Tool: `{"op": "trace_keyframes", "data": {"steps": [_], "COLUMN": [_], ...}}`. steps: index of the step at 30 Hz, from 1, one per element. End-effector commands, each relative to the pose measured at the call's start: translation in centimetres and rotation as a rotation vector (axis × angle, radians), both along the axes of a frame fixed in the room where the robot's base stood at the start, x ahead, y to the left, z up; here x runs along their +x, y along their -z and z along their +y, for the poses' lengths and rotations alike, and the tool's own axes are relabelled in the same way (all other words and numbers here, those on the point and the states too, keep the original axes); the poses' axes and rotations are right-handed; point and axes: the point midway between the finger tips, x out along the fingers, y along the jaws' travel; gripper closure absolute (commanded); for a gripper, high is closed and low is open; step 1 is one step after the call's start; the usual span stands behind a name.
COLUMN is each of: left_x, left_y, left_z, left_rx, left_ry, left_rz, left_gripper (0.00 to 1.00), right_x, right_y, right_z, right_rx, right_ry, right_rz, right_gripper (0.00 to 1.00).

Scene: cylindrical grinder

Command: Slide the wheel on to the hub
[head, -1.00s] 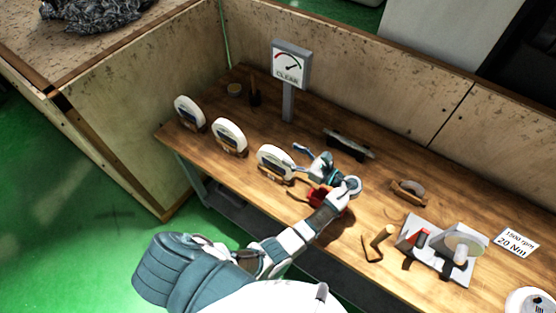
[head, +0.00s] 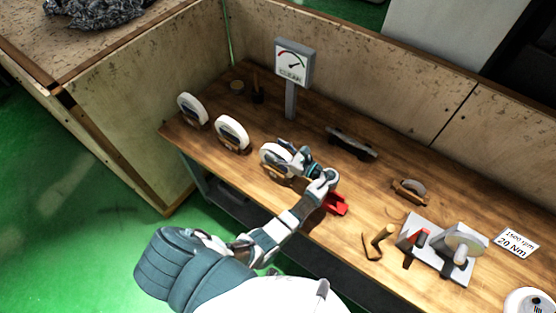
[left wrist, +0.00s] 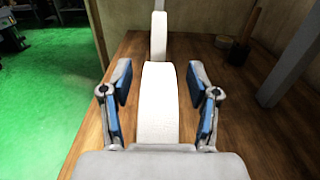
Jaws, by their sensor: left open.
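Three white wheels stand on edge in a row at the left of the bench: the far one (head: 192,109), the middle one (head: 231,133) and the near one (head: 268,156). My left gripper (head: 285,152) is open at the near wheel. In the left wrist view the near wheel's rim (left wrist: 157,110) lies between the spread fingers (left wrist: 158,77), with gaps on both sides. Another wheel (left wrist: 158,35) shows behind it. The grinder unit (head: 436,252), with a pale round flange and stub that look like the hub (head: 462,246), sits at the right. My right gripper is not in view.
A gauge sign (head: 293,65) stands on a post behind the wheels. A red object (head: 336,204) lies beside my left forearm. A dark bar (head: 352,143), a curved guard-like piece (head: 410,189), a hex key (head: 372,247) and a torque card (head: 516,242) lie around the bench. The bench's middle is fairly clear.

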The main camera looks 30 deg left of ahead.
Motion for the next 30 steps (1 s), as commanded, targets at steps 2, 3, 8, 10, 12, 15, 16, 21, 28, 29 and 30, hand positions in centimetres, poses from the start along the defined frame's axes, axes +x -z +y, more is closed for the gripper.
{"op": "trace_keyframes", "data": {"steps": [2, 3, 8, 10, 12, 15, 16, 21, 28, 29, 30], "left_x": [0.0, 0.0, 0.0, 0.0, 0.0, 0.1, 0.1, 0.1, 0.0, 0.0, 0.0], "left_y": [0.0, 0.0, 0.0, 0.0, 0.0, -0.2, -0.2, -0.3, -3.0, -3.6, -4.4], "left_z": [0.0, 0.0, -0.1, -0.1, -0.1, -0.1, -0.1, -0.1, -0.1, -0.1, -0.1], "left_rx": [0.000, 0.000, 0.000, 0.000, -0.001, 0.003, 0.003, 0.003, 0.002, 0.002, 0.002], "left_ry": [0.000, 0.000, 0.000, 0.000, 0.000, 0.001, 0.001, 0.001, 0.000, 0.000, 0.000], "left_rz": [0.000, 0.000, 0.000, 0.000, 0.000, -0.005, -0.005, -0.005, -0.011, -0.010, -0.011], "left_gripper": [0.40, 0.47, 0.87, 1.00, 1.00, 1.00, 1.00, 1.00, 1.00, 1.00, 1.00], "right_x": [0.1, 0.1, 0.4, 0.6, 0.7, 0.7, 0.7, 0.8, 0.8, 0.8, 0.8], "right_y": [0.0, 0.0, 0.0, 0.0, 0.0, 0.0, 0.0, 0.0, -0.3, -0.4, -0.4], "right_z": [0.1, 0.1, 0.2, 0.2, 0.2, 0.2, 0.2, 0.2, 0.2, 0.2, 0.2], "right_rx": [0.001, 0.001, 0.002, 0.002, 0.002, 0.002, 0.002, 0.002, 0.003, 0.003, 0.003], "right_ry": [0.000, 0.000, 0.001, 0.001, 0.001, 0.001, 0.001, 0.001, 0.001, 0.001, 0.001], "right_rz": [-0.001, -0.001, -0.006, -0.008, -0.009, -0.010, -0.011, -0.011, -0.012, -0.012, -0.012], "right_gripper": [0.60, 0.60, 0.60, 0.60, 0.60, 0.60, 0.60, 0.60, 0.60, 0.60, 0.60]}}
